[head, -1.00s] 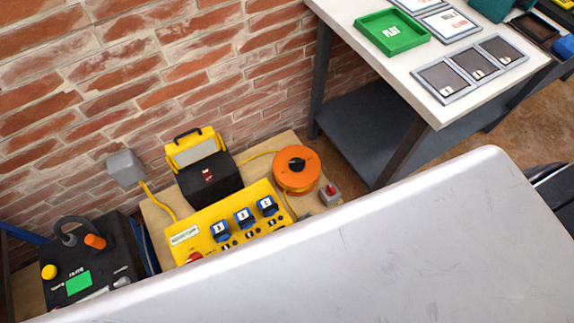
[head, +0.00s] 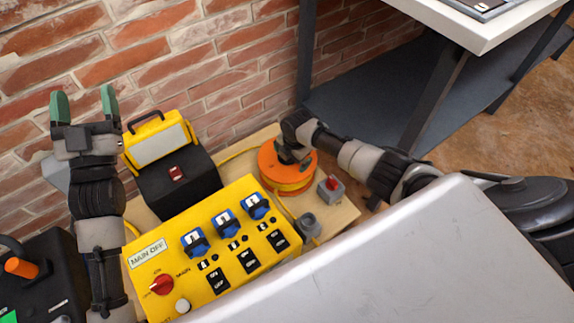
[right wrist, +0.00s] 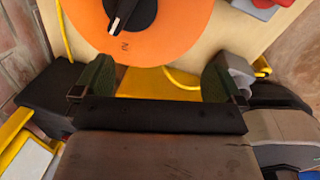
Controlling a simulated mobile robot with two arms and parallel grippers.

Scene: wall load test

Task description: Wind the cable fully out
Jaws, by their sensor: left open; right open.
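The orange cable reel (head: 268,165) stands on the wooden board, with yellow cable running off to its left. In the right wrist view its orange face (right wrist: 180,30) shows a black crank knob (right wrist: 130,12). My right gripper (head: 288,154) is over the reel in the head view and hides part of it. The right wrist view shows its green fingers (right wrist: 158,80) wide apart, with nothing between them and the knob beyond the tips. My left gripper (head: 84,106) is open and empty, fingers up, in front of the brick wall.
A yellow panel (head: 170,251) with blue sockets and a red main switch stands in front; its label reads MAIN OFF. A black and yellow box (head: 178,188) is behind it. A grey box with a red switch (head: 332,188) is right of the reel. A white table (head: 490,30) stands at right.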

